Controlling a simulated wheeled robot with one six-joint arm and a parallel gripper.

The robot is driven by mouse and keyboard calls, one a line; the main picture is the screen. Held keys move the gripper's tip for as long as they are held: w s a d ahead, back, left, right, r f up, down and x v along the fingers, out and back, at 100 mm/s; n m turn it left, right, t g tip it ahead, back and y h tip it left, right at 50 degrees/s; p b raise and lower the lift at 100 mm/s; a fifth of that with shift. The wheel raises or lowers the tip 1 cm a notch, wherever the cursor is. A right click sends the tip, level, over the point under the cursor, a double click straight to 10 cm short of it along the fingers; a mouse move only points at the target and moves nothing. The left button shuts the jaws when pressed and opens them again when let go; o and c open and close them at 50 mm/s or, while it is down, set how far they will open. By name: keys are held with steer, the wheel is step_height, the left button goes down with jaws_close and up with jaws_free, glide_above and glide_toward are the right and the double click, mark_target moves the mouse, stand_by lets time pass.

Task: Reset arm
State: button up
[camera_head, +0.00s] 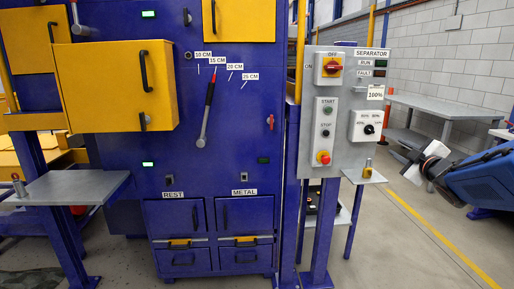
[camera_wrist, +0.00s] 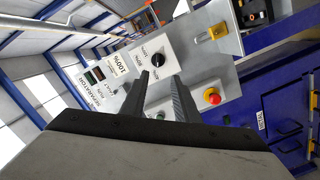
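My gripper (camera_head: 404,164) is at the right of the head view, at the end of my blue arm, in the air to the right of the separator panel (camera_head: 345,90). In the wrist view its two dark fingers (camera_wrist: 160,76) stand apart with a gap between them and nothing held. Past the fingers the wrist view shows the tilted panel, with the black dial (camera_wrist: 157,60) just beyond the fingertips in the picture and the red emergency stop button (camera_wrist: 212,97) to their right. I see no contact with the panel.
The blue machine (camera_head: 262,130) fills the centre, with a red-handled lever (camera_head: 207,112) pointing near 15 CM. A yellow door (camera_head: 112,85) and a grey shelf (camera_head: 70,187) jut out at left. A grey table (camera_head: 445,104) stands behind my arm. Floor at lower right is clear.

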steer(key=s+a+f+m+g, duration=0.3)
steer(key=s+a+f, duration=0.3)
steer(key=s, duration=0.5)
steer(key=s+a+f+m+g, duration=0.4)
steer(key=s+a+f, duration=0.3)
steer(key=s, duration=0.4)
steer(key=s+a+f+m+g+y, duration=0.1)
steer(key=s+a+f+m+g, duration=0.2)
steer(key=s, duration=0.9)
steer(key=a+f+g, duration=0.2)
steer(key=a+f, duration=0.2)
steer(key=a, duration=0.1)
steer(key=shift+a+g, duration=0.2)
steer(key=shift+g, duration=0.1)
